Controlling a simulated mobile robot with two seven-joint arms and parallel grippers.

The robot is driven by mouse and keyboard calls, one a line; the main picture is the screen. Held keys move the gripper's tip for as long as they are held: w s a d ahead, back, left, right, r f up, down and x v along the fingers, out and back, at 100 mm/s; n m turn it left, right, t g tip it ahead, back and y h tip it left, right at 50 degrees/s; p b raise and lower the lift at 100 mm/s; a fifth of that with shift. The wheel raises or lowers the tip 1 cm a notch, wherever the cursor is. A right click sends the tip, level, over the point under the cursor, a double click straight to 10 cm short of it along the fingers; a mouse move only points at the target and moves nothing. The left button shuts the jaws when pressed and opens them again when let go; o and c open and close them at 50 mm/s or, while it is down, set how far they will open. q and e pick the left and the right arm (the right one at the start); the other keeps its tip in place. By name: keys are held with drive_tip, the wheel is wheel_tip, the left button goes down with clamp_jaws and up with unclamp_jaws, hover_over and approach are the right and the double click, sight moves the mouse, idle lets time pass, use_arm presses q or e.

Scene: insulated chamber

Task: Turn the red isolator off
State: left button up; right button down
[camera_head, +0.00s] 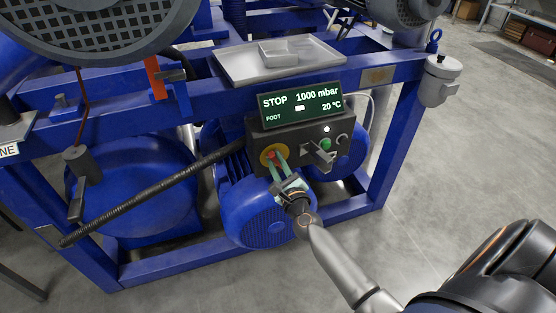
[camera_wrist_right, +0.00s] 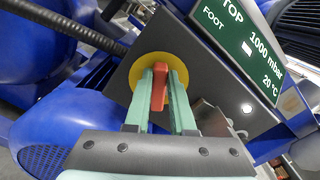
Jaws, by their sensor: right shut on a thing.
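The red isolator (camera_wrist_right: 159,84) is a red handle on a round yellow plate (camera_wrist_right: 178,67) on the dark control box. In the head view the isolator (camera_head: 271,155) sits at the lower left of the box's front, partly hidden by my fingers. My right gripper (camera_head: 276,160) reaches up to it from below. In the right wrist view the green fingers of my right gripper (camera_wrist_right: 160,90) stand on both sides of the red handle and are shut on it. The handle looks nearly upright along the fingers in that view. My left gripper is not in view.
The control box (camera_head: 258,133) has a green display (camera_head: 301,104) reading STOP, 1000 mbar, 20 °C. A grey lever switch (camera_head: 319,154), a green button (camera_head: 325,144) and a dark knob (camera_head: 342,140) are right of the isolator. Blue frame beams (camera_head: 395,135) surround it. A tray (camera_head: 280,72) lies above.

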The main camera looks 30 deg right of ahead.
drive_tip(key=n, duration=0.3)
drive_tip(key=f+n+p, duration=0.1)
drive_tip(key=n, duration=0.3)
drive_tip(key=a+n+p, duration=0.1)
drive_tip(key=n, duration=0.3)
drive_tip(key=shift+w+f, duration=0.1)
drive_tip(key=shift+f, duration=0.25)
drive_tip(key=shift+n, duration=0.3)
drive_tip(key=c, duration=0.8)
unclamp_jaws()
drive_tip(key=shift+o, duration=0.2)
drive_tip(key=p+v, duration=0.1)
drive_tip(key=v, duration=1.1)
drive_tip(key=shift+s, duration=0.3)
